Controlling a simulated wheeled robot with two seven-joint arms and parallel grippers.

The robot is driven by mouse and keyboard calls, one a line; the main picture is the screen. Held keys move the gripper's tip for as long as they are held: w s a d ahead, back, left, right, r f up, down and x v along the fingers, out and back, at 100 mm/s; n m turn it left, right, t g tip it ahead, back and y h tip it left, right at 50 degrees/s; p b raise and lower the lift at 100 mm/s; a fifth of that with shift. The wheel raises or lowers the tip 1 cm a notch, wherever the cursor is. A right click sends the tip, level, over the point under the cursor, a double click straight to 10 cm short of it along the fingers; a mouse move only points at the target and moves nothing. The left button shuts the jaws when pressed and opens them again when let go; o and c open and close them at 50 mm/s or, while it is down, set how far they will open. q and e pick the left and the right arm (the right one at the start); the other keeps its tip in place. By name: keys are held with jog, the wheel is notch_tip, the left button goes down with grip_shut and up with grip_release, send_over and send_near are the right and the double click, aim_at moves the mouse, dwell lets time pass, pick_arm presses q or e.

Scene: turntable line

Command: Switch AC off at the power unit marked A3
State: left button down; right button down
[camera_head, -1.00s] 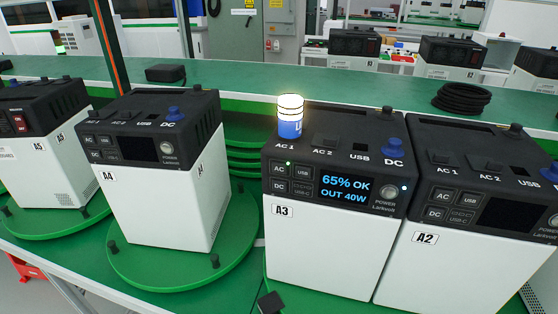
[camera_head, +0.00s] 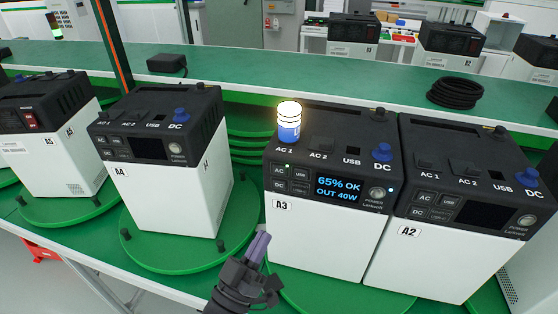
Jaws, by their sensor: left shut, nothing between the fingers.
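The power unit A3 (camera_head: 325,240) stands right of centre, white with a black top and front panel. Its screen (camera_head: 339,187) is lit and reads 65% OK, OUT 40W. A blue and white lamp plug (camera_head: 289,121) sits in the AC 1 socket and glows. My left gripper (camera_head: 262,240) is shut and empty, in front of the unit's lower left edge, below the AC button and apart from it. My right gripper is not in view.
Unit A2 (camera_head: 420,262) stands close on the right with a dark screen. Unit A4 (camera_head: 172,198) stands left on a green turntable (camera_head: 150,262), its screen dark. Unit A5 (camera_head: 50,160) is farther left. A coiled black cable (camera_head: 455,92) lies behind on the green bench.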

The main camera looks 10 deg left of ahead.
aim_at(280, 170)
pick_arm(q)
notch_tip(280, 170, up, 7)
jog(key=s+t+h, duration=0.1)
jog(key=t, duration=0.1)
jog(key=shift+f+h+p, duration=0.15)
jog(key=shift+h+p, duration=0.15)
jog(key=shift+p, duration=0.05)
jog(key=w+b, duration=0.5)
jog(key=w, duration=0.3)
jog(key=shift+w+d, duration=0.2)
jog(key=shift+w, duration=0.15)
dwell(1.4)
